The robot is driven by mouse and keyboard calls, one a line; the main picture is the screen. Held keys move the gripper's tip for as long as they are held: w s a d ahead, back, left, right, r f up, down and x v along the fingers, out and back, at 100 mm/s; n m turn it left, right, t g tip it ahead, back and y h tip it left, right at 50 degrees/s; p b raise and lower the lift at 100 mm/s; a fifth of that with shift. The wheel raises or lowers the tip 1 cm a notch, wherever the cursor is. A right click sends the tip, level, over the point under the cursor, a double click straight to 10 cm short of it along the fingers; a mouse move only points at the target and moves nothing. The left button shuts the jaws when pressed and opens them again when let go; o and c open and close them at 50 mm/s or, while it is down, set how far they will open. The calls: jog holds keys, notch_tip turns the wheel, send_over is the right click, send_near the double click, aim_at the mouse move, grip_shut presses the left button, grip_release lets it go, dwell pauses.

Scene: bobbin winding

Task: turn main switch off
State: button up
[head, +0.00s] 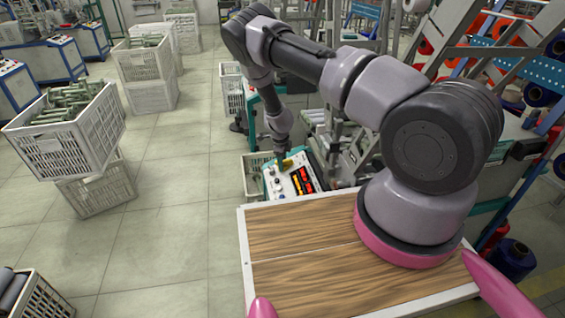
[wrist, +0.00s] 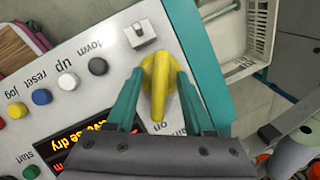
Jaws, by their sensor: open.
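The main switch is a yellow rotary knob (wrist: 158,85) on a light control panel (wrist: 110,65) in the wrist view. Its long grip lies roughly along the picture's vertical, with "on" lettering near its lower end. My gripper (wrist: 157,90) is open, with one teal finger on each side of the knob. I cannot tell whether the fingers touch it. In the head view the control panel (head: 276,184) is small, beyond the wooden top, and my gripper (head: 283,160) is over the yellow knob there.
Near the knob are a small white toggle (wrist: 139,33), a black button (wrist: 98,66), a white button (wrist: 68,81) and a lit display (wrist: 88,140). A white crate (wrist: 262,30) stands beside the panel. My arm hides part of the machine behind.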

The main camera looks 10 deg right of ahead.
grip_shut()
jog(key=shift+d+n, duration=0.1)
jog(key=shift+n, duration=0.2)
jog(key=n, duration=0.1)
jog(key=n+g, duration=0.1)
jog(key=n, duration=0.1)
jog(key=n+g, duration=0.1)
jog(key=n, duration=0.1)
jog(key=shift+w, duration=0.3)
jog(key=n+g, duration=0.2)
jog(key=n, duration=0.3)
jog(key=shift+w, duration=0.2)
jog(key=shift+n, duration=0.4)
grip_release()
